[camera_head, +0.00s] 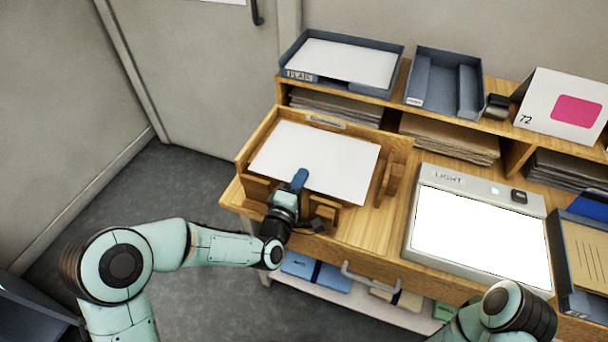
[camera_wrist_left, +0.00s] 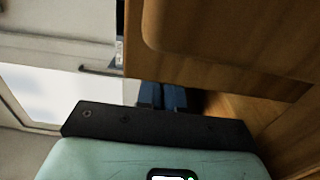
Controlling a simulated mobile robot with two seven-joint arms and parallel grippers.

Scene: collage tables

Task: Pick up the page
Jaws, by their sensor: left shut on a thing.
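A white page (camera_head: 318,158) lies in a low wooden tray (camera_head: 262,132) at the left of the desk. My left gripper (camera_head: 300,178) reaches over the tray's front side, and its blue fingers are shut on the page's near edge. In the left wrist view the blue fingers (camera_wrist_left: 162,96) show close together beside a wooden part, and the grip itself is hidden there. My right arm shows at the bottom right, but its gripper is out of view.
A tray marked PLAIN (camera_head: 392,88) holds another white sheet on the shelf behind. An empty grey tray (camera_head: 428,102) stands beside it. A lit light panel (camera_head: 480,235) lies to the right of the wooden tray. A card marked 72 (camera_head: 535,100) stands at the right.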

